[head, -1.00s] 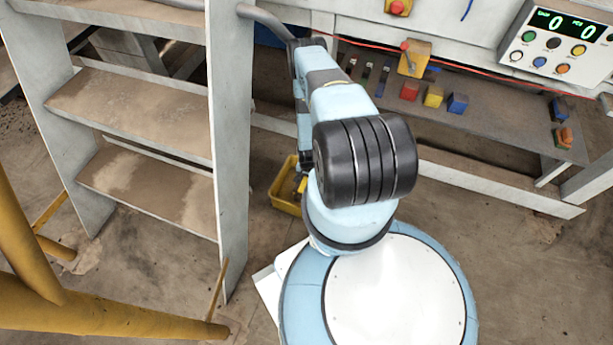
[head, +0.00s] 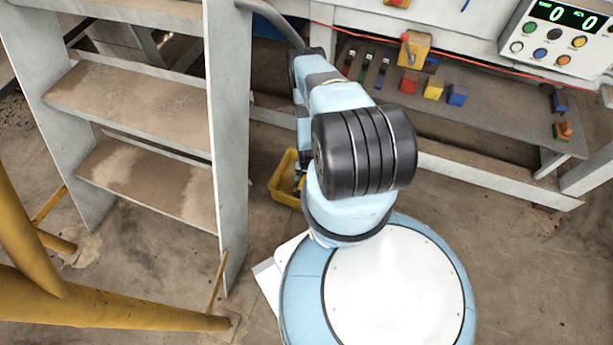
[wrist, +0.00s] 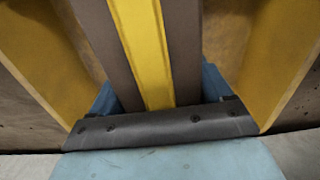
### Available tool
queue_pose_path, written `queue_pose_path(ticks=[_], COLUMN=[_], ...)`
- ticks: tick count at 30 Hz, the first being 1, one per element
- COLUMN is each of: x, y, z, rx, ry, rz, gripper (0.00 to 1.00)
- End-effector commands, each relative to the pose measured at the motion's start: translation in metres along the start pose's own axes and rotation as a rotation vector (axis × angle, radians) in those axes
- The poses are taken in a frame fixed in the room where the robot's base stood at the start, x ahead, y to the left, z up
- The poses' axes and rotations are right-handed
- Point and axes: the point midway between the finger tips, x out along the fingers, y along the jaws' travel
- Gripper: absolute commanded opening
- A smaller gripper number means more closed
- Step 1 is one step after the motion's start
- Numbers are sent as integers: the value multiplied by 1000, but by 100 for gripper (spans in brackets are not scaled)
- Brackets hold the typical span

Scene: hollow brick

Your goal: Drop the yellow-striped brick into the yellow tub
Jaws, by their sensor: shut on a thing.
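The yellow-striped brick (wrist: 187,45) fills the middle of the wrist view, grey-brown with a bright yellow stripe along its length. My gripper (wrist: 160,92) is shut on it, with blue fingers at the brick's two sides. Yellow walls of the tub (wrist: 283,55) show left and right of the brick, so the brick is over or between them; its height above the tub floor cannot be told. In the head view the yellow tub (head: 287,192) sits on the floor left of my arm, partly covered by it. My gripper and the brick are mostly hidden there.
A grey step ladder (head: 232,150) stands close left of the tub. A workbench (head: 480,85) with coloured blocks and a control box (head: 560,35) is behind. Yellow pipes (head: 100,305) are at the lower left. Floor at the right is clear.

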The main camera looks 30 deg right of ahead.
Motion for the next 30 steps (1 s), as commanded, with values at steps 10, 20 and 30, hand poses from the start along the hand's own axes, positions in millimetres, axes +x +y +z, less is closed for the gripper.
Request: queue_pose_path(ticks=[10, 20, 30], x=[7, 12, 12], y=[-1, -1, -1], z=[0, 0, 1], rx=[-1, -2, -2], ry=[0, 0, 0], rz=[0, 0, 0], gripper=[0, 80, 100])
